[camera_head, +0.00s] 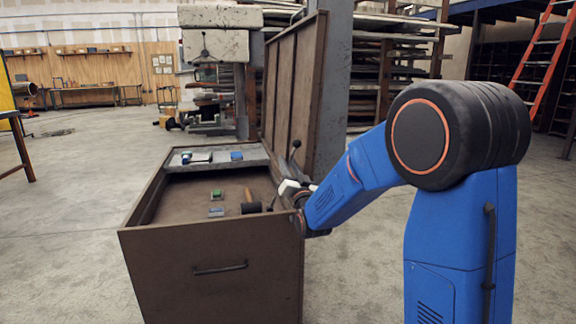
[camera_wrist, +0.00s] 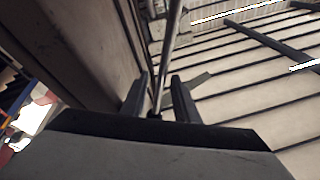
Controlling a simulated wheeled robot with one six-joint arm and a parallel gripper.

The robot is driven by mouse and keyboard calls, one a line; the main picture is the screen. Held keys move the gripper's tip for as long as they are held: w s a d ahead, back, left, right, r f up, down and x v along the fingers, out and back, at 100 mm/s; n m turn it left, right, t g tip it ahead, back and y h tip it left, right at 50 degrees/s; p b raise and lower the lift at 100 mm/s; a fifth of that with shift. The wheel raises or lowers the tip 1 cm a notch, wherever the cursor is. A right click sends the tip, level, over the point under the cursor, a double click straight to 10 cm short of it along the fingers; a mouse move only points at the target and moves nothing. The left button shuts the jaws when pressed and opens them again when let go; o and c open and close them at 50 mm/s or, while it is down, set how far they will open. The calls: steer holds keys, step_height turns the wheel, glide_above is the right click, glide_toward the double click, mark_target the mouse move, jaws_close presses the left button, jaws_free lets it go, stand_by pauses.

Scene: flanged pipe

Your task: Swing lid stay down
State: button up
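The lid stay is a thin metal rod. In the head view its dark top end (camera_head: 296,144) shows beside the raised lid (camera_head: 293,90) of the brown metal chest (camera_head: 205,270). In the wrist view the rod (camera_wrist: 172,40) comes down between the two fingers of my gripper (camera_wrist: 160,98), with a visible gap on each side. My gripper (camera_head: 292,188) is at the chest's right side, below the stay's top end. The stay's lower end is hidden in the head view.
The open chest holds a hammer (camera_head: 252,207), a green item (camera_head: 217,194) and a blue-grey item (camera_head: 216,212). A shallow tray (camera_head: 178,167) with small items lies at its back. A grey column stands behind the lid.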

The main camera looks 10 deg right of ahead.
jaws_close()
steer(key=shift+a, duration=0.1)
steer(key=shift+a+r+n+y, duration=0.3)
steer(key=shift+a+n+y, duration=0.2)
steer(key=shift+a+n, duration=0.3)
steer(key=a+f+n+g+y, duration=0.1)
steer(key=a+n+g+y, duration=0.25)
steer(key=a+n, duration=0.9)
steer(key=a+f+n+g, duration=0.2)
steer(key=a+f+n, duration=0.6)
steer(key=a+f, duration=0.2)
steer(key=shift+f+g, duration=0.35)
steer(key=shift+f, duration=0.15)
